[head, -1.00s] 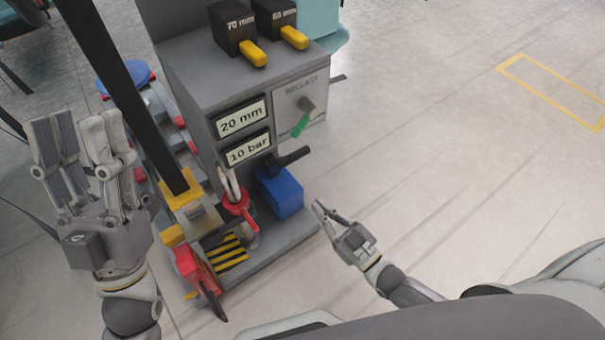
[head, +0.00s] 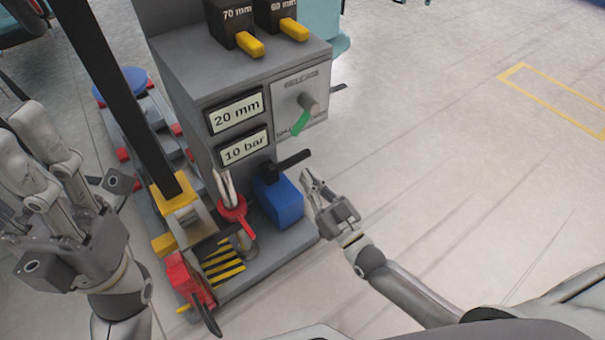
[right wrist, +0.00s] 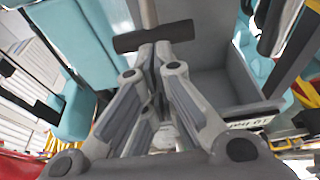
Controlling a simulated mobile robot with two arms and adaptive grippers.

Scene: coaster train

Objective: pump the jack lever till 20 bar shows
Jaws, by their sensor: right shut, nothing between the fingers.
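The jack is a blue block (head: 281,203) on the grey base of the machine, with a short black lever (head: 293,160) sticking up and right. The black lever end also shows in the right wrist view (right wrist: 153,37), just past my fingertips. A pressure display (head: 243,150) reads 10 bar. My right gripper (head: 310,178) is shut and empty, just right of the block and slightly below the lever tip. I cannot tell whether it touches the lever. My left gripper (head: 75,165) is open and empty, left of the machine.
A display (head: 236,112) above reads 20 mm. Two black blocks with yellow tabs (head: 249,44) sit on top. A red clamp (head: 232,208) stands left of the jack. Floor to the right is clear.

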